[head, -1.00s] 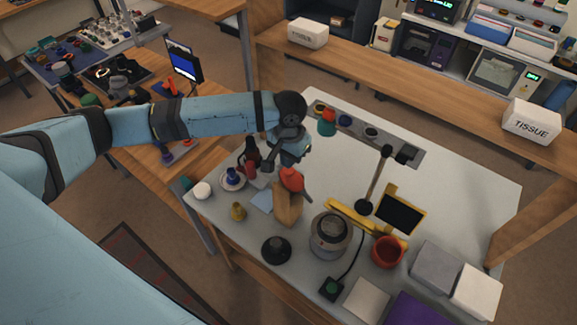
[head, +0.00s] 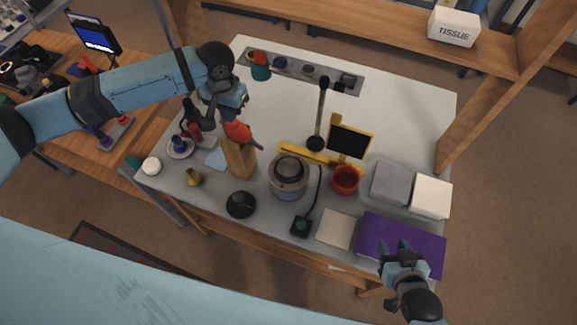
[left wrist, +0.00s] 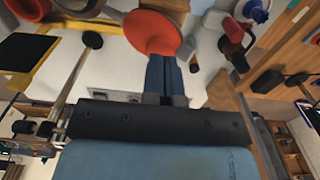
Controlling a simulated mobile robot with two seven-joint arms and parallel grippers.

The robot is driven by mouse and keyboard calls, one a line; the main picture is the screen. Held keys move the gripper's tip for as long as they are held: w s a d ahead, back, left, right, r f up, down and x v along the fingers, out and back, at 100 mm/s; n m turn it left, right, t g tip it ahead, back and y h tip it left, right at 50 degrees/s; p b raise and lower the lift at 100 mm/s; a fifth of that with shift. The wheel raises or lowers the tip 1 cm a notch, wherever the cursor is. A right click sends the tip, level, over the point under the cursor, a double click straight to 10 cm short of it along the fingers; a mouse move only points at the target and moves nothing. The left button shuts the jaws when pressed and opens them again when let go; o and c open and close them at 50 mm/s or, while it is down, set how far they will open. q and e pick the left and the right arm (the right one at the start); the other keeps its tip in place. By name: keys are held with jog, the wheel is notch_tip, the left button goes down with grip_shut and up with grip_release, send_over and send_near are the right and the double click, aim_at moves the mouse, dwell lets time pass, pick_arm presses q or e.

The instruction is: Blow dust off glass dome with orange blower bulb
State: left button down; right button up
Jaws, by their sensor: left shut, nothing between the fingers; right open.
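The orange blower bulb (head: 237,131) stands upright on a wooden block (head: 240,160) at the left of the grey table. My left gripper (head: 230,113) is shut and empty, just above and behind the bulb. In the left wrist view the bulb (left wrist: 152,32) shows at the tips of my shut fingers (left wrist: 164,75); I cannot tell whether they touch. A round grey holder with a dome-like top (head: 289,172) stands right of the block; dust on it is too small to tell. My right gripper (head: 396,247) is open and empty over the purple mat (head: 420,236).
A black lamp-like stand (head: 318,120), a yellow-framed black panel (head: 348,139) and a red cup (head: 345,180) stand near the holder. Grey and white boxes (head: 431,197) are at right. The back right is clear.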

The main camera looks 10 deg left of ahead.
pick_arm(q)
jog(key=shift+f, duration=1.5)
jog(key=shift+r, duration=1.75)
jog(key=shift+f, duration=0.1)
jog(key=shift+f, duration=1.65)
jog(key=shift+r, duration=1.75)
